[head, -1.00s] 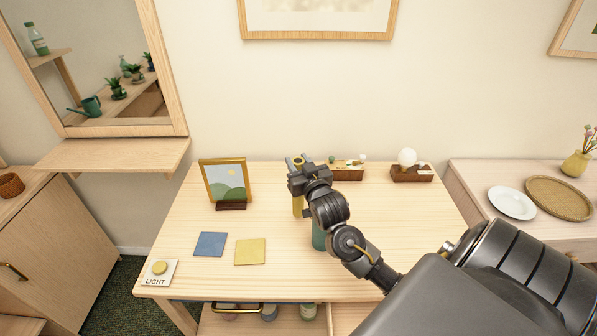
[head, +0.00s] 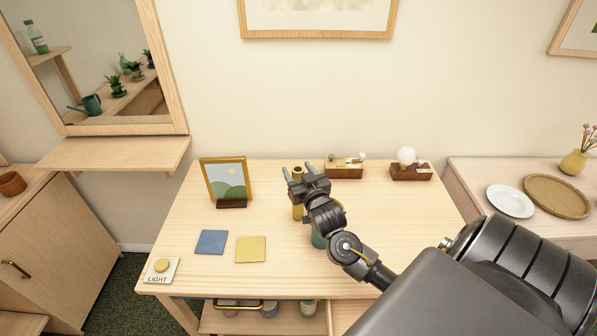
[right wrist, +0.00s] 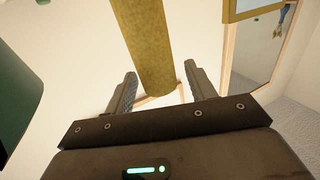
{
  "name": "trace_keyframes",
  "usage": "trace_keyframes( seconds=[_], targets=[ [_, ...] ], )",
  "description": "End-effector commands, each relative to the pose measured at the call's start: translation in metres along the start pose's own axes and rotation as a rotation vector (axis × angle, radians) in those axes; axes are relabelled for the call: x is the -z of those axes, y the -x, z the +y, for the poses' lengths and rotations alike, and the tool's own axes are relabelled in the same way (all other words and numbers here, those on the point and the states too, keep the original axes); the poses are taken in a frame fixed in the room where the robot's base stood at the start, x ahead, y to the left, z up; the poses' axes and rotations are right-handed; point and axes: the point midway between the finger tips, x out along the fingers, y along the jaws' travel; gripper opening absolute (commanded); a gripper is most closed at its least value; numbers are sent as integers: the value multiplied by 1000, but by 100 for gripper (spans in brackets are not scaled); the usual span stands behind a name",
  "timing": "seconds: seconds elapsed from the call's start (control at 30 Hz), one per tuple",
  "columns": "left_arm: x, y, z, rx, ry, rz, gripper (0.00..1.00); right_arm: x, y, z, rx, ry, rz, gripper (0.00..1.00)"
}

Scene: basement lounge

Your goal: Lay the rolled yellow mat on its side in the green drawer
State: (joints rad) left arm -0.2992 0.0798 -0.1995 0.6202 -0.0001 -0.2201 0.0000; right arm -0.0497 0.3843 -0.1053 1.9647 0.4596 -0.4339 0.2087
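The rolled yellow mat (head: 297,212) stands upright on the table, its round open top showing in the head view. My right gripper (head: 298,172) is at its upper end, with one finger on each side. In the right wrist view the yellow roll (right wrist: 147,40) runs down between the spread fingers (right wrist: 160,88), with gaps at both sides. I cannot make out a green drawer; a gold handle (head: 237,306) shows below the table's front edge. My left gripper is out of view.
A teal cylinder (head: 318,238) stands close to my right wrist, partly hidden. A picture frame (head: 227,181), blue square (head: 211,242), yellow square (head: 250,249) and light switch (head: 161,269) are on the table (head: 200,275). Two wooden boxes (head: 344,171) (head: 410,173) stand at the back.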

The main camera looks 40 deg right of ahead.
Motion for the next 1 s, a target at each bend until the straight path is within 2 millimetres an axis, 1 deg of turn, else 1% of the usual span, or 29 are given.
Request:
trace_keyframes(
  seconds=[0.13, 0.2, 0.27, 0.37, 0.6, 0.7, 0.83, 1.0],
  targets=[
    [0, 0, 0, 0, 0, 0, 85, 1, 0, 0, 0, 0, 0, 55],
    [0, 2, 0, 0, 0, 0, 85, 5, 0, 0, 1, 0, 1, 55],
    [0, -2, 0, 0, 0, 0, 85, 1, 6, 0, 1, -1, -2, 55],
    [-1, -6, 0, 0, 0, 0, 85, 0, 23, -1, 2, -1, -1, 55],
    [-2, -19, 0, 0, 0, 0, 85, -1, 75, -1, 1, -3, -2, 55],
    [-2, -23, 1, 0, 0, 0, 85, 0, 93, 0, 0, -3, -1, 55],
    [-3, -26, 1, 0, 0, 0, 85, 1, 110, 0, 0, -2, -1, 55],
    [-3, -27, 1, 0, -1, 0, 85, 3, 119, 0, 0, 0, 0, 55]
  ],
)
